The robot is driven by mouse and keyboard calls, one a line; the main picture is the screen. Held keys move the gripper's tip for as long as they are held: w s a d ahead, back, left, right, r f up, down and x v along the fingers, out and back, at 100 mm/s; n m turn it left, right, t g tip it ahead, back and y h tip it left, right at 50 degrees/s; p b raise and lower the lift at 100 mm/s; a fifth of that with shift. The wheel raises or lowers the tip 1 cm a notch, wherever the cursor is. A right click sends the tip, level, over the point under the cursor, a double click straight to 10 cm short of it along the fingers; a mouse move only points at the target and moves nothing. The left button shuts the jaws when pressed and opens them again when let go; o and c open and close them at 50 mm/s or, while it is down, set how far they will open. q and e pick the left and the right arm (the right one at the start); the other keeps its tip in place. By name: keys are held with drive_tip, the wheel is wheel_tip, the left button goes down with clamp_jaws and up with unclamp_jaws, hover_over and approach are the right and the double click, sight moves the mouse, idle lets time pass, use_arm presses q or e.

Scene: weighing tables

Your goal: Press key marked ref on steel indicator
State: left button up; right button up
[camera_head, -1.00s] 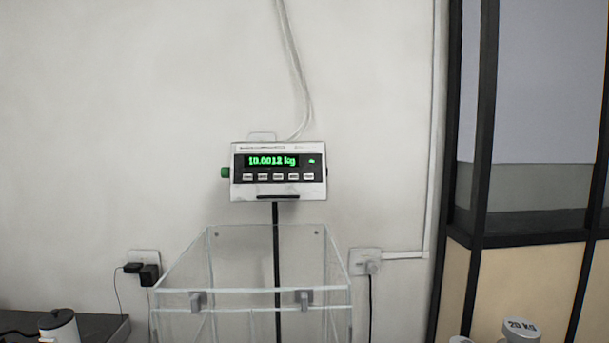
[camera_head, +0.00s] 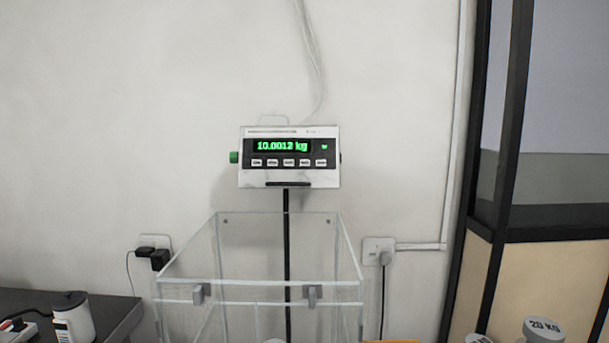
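The steel indicator (camera_head: 289,179) stands on a dark post behind a clear box, in front of the pale wall. Its green display (camera_head: 282,146) reads 10.0012 kg. A row of several small light keys (camera_head: 289,162) runs below the display. The key labels are too small to read, so I cannot tell which one is marked ref. A green knob sits on the indicator's left side. Neither of my grippers shows in the head view.
A clear open-topped box (camera_head: 260,284) with grey clips stands before the indicator. A dark table (camera_head: 110,308) with a white container (camera_head: 73,320) is at left. A 20 KG weight (camera_head: 543,331) is at lower right. A black-framed partition (camera_head: 512,120) stands at right.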

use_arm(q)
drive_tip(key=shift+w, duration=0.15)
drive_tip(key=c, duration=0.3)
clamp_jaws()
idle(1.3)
